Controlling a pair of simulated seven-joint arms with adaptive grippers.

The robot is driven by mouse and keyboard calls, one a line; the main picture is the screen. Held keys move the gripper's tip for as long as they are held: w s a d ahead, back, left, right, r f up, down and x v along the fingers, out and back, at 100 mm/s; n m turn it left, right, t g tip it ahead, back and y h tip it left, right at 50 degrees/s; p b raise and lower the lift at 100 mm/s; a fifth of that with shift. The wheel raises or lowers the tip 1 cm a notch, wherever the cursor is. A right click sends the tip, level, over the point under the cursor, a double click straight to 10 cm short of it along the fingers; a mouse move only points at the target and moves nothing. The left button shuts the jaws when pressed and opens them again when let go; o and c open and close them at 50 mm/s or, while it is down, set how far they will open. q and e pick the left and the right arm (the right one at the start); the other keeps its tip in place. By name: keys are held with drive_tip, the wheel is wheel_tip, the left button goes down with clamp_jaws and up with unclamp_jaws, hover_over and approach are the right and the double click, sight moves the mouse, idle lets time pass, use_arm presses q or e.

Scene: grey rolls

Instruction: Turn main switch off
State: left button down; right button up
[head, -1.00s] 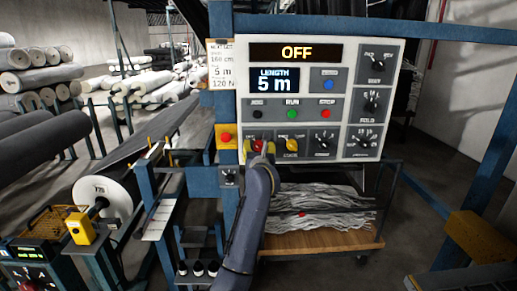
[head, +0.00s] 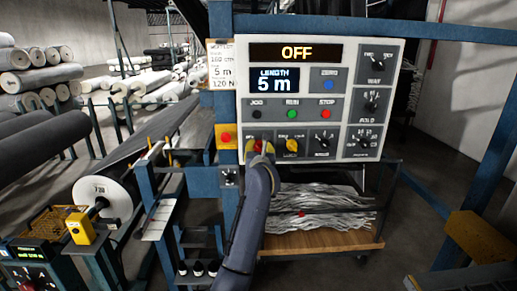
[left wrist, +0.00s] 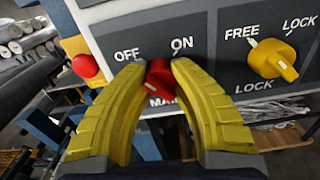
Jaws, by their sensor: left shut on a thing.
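The main switch is a red knob (left wrist: 158,80) below the OFF and ON labels in the left wrist view, with the MAIN label partly covered under it. It also shows as a small red spot in the head view (head: 257,146), at the lower left of the white control panel (head: 390,55). My left gripper (head: 259,148) has its yellow fingers shut on the knob from both sides, seen close in the left wrist view (left wrist: 157,72). The fingers hide much of the knob, and I cannot tell its exact pointing direction. The panel's top display (head: 296,53) reads OFF. My right gripper is not in view.
A yellow FREE/LOCK knob (head: 291,145) sits just right of the main switch. A red button on a yellow box (head: 226,137) is just left of it. JOG, RUN and STOP buttons (head: 292,114) are above. A cart with pale scraps (head: 318,208) stands below the panel.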

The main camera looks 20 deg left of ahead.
use_arm(q)
drive_tip(key=shift+f+n, duration=0.2)
drive_tip(key=shift+n, duration=0.5)
drive_tip(key=c, duration=0.9)
unclamp_jaws()
drive_tip(key=shift+c, duration=0.2)
drive_tip(key=v, duration=1.2)
drive_tip(key=shift+r, duration=0.1)
